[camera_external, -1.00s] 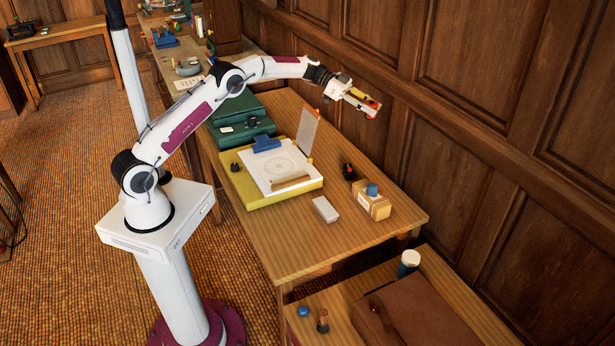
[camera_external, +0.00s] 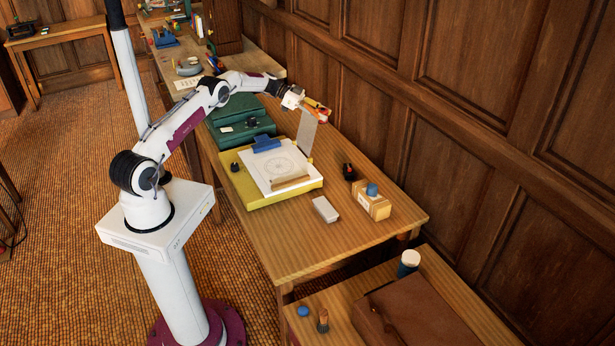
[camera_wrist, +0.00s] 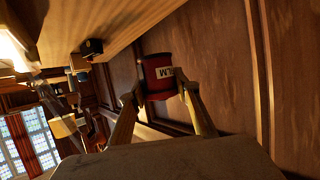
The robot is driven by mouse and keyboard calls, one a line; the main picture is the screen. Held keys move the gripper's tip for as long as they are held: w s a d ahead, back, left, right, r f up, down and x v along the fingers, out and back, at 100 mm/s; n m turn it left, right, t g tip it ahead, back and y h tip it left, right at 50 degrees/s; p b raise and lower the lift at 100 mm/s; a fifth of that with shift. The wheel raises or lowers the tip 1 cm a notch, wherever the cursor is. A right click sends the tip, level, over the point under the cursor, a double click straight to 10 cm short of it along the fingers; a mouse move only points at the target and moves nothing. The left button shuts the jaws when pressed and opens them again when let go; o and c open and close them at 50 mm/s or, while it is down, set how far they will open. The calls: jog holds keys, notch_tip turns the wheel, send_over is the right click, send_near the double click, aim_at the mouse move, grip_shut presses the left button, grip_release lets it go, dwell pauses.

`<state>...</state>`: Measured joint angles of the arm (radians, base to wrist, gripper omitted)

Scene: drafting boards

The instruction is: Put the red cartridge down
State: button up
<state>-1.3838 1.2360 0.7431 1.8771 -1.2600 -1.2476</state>
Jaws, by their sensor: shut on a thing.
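The red cartridge (camera_wrist: 157,72) shows in the wrist view as a red cylinder with a pale label and dark lettering. My gripper (camera_wrist: 158,93) is shut on it, with one finger on each side. In the external view my gripper (camera_external: 318,108) is up in the air above the back edge of the desk, near the top of an upright translucent sheet. The cartridge is too small there to make out clearly. It is clear of the desk top.
A yellow drafting board (camera_external: 247,194) with paper lies on the desk (camera_external: 290,243). A white box (camera_external: 325,209), a tan box (camera_external: 371,206) with a blue top and a dark red-marked item (camera_external: 349,172) stand to its right. Green cases (camera_external: 238,123) lie behind.

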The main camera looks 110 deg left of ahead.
jog(key=shift+s+a+f, duration=0.1)
jog(key=shift+s+f, duration=0.1)
jog(key=shift+s, duration=0.1)
jog(key=shift+f, duration=0.15)
jog(key=shift+f, duration=3)
jog(key=shift+f, duration=0.1)
jog(key=shift+f, duration=1.75)
jog(key=shift+f, duration=0.15)
jog(key=o, duration=1.2)
